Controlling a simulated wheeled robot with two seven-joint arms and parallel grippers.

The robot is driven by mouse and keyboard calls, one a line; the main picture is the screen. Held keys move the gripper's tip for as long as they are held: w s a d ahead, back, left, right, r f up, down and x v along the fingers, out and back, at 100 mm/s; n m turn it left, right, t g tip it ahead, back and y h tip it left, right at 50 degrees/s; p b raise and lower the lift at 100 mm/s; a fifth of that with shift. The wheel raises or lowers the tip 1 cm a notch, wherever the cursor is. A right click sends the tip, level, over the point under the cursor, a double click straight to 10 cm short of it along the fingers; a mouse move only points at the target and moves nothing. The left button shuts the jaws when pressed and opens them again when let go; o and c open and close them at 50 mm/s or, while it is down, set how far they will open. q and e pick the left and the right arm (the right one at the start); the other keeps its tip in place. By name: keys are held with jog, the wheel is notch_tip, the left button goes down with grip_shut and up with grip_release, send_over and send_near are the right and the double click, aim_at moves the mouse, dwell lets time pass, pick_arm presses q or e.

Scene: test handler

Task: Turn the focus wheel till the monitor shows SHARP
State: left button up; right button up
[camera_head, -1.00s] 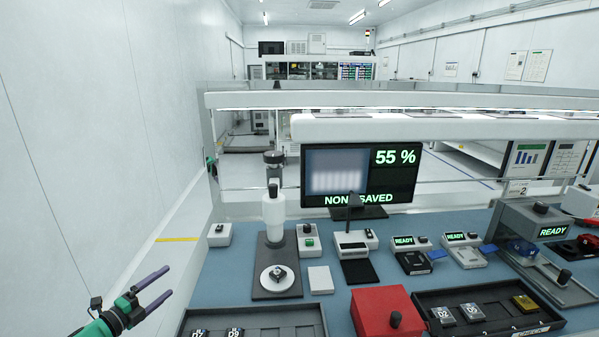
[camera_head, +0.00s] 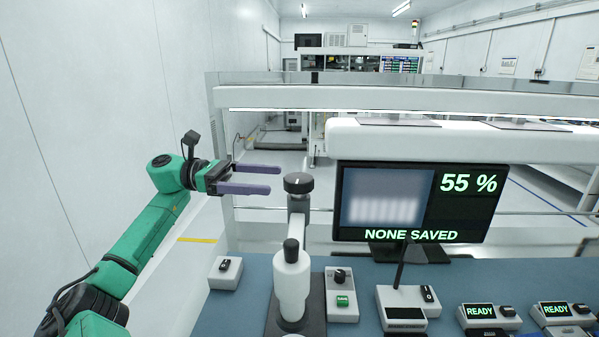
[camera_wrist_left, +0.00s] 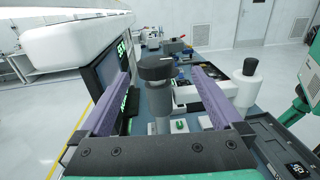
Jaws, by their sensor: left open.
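The monitor (camera_head: 388,203) shows a blurred picture, "55 %" and "NONE SAVED". The dark focus wheel (camera_head: 298,183) caps a grey post at the back of the white microscope (camera_head: 292,280). My left gripper (camera_head: 282,179) is open, its two purple fingers pointing right toward the wheel, with the tips just left of it. In the left wrist view the wheel (camera_wrist_left: 156,68) stands between the two fingers, beyond the palm; I see no finger touching it. My right gripper is not in view.
A small box with a green button (camera_head: 342,301) stands right of the microscope. A small white switch box (camera_head: 225,272) is at its left. Boxes with READY displays (camera_head: 478,311) are at the right. The space left of the wheel is free apart from my arm.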

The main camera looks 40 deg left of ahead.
aim_at(298, 177)
pick_arm(q)
jog(key=p+x, duration=0.1)
jog(key=x, duration=0.2)
jog(key=p+x, duration=0.1)
jog(key=x, duration=0.3)
jog(key=shift+w+a+f, duration=0.15)
jog(key=shift+w+a, duration=0.05)
jog(key=shift+w, duration=0.15)
jog(key=shift+d, duration=0.15)
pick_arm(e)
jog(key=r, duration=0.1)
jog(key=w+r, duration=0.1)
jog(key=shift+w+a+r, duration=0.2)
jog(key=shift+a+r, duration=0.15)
pick_arm(q)
jog(key=shift+w+f, duration=0.1)
jog(key=c, duration=1.3)
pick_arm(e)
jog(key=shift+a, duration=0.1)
pick_arm(q)
jog(key=shift+b, duration=0.35)
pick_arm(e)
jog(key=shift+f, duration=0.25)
